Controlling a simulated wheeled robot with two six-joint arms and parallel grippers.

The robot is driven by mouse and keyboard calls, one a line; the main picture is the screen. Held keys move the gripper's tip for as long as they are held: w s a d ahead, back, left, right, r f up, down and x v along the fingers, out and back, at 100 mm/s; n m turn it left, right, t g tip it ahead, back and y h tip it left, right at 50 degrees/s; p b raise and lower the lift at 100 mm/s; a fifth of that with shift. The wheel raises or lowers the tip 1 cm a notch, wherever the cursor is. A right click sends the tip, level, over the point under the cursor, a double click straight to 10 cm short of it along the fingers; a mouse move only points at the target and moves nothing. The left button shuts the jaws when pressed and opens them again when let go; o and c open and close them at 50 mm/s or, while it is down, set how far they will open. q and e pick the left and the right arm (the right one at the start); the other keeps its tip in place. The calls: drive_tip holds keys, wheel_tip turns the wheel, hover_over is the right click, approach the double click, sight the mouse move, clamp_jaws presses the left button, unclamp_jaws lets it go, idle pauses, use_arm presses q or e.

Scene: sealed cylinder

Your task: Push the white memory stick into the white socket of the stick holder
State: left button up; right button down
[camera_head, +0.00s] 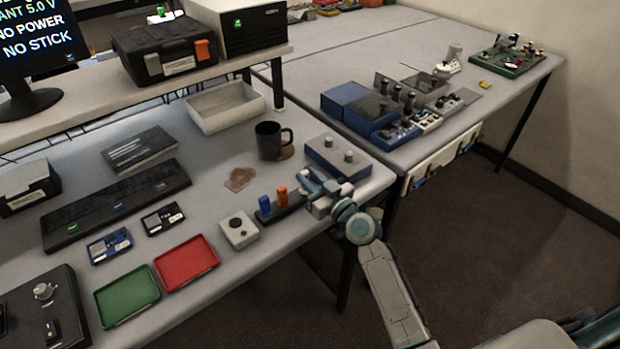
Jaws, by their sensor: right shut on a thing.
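The stick holder (283,214) is a dark, low block near the right front edge of the table. A blue stick (264,204) and an orange stick (281,195) stand upright in it. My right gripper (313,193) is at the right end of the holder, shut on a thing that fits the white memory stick. I cannot clearly tell the stick from the pale gripper parts. The white socket is hidden by the gripper, so I cannot tell whether the stick touches it. My left gripper is not in view.
A grey box with two knobs (340,152) stands close behind my gripper. A dark mug (270,140) is behind the holder. A white button box (238,229) and a red tray (186,262) are to the left. The monitor (36,45) reads "NO POWER" and "NO STICK".

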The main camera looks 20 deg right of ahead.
drive_tip(key=shift+b, duration=0.8)
idle(1.6)
drive_tip(key=shift+f+b, duration=0.7)
drive_tip(key=shift+b, duration=0.15)
drive_tip(key=c, duration=1.1)
unclamp_jaws()
drive_tip(key=shift+c, duration=0.2)
drive_tip(key=shift+s, duration=0.1)
drive_tip(key=b+v, duration=0.2)
drive_tip(key=v, duration=0.8)
drive_tip(key=shift+s+d+b, duration=0.2)
drive_tip(key=shift+s+b, duration=0.15)
drive_tip(key=shift+f, duration=0.1)
